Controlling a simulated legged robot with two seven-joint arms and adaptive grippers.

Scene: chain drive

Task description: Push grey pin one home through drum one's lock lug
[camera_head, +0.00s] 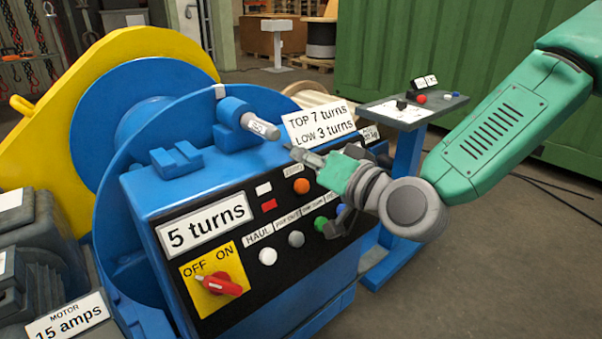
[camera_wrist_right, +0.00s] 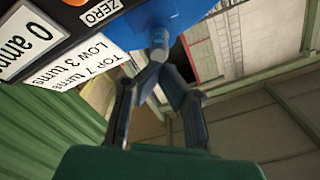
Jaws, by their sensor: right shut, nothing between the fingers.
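The grey pin (camera_head: 259,126) with a white label sticks out of the blue lock lug (camera_head: 232,112) on top of the blue drum housing. Its free end points right, towards my right gripper. My right gripper (camera_head: 290,149) is shut and empty, with its fingertips a short way from the pin's end in the head view. In the right wrist view, the pin (camera_wrist_right: 159,42) shows just beyond the shut fingertips (camera_wrist_right: 155,68); whether they touch is hard to tell there. The pin's inner part is hidden in the lug. My left gripper is not in view.
The control panel (camera_head: 250,255), with several buttons and a red switch (camera_head: 213,284), lies below the gripper. A sign (camera_head: 319,123) stands close behind the fingers. The blue drum (camera_head: 130,100) is at left. A grey-topped stand (camera_head: 413,111) is behind the wrist.

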